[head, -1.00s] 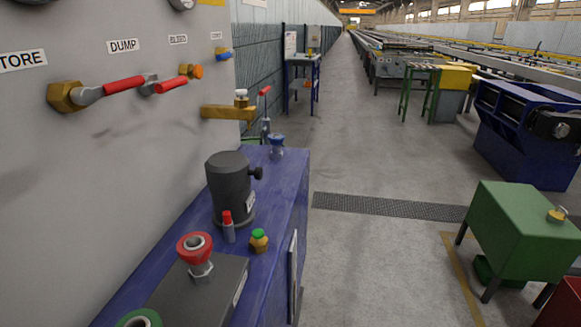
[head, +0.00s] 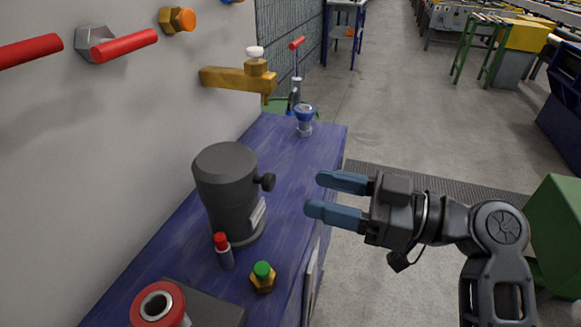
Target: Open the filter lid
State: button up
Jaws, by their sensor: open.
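The filter is a dark grey cylinder (head: 228,195) standing upright on the blue bench. Its flat round lid (head: 224,160) sits on top and looks closed. A black knob (head: 266,182) sticks out from the lid's right side. A small pale label is on the lower front of the body. My gripper (head: 318,196) is to the right of the filter, past the bench's right edge in the picture. Its two blue fingers point left toward the knob, apart and empty. They touch nothing that I can see.
A red-capped tube (head: 223,250) and a green-topped brass fitting (head: 263,277) stand in front of the filter. A red-ringed fitting (head: 160,305) is nearer. A brass tap (head: 238,79) juts from the grey wall panel behind.

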aim_at(273, 182)
jog(key=p+x, duration=0.1)
jog(key=x, duration=0.6)
jog(key=shift+a, duration=0.25)
grip_shut()
dwell(0.3)
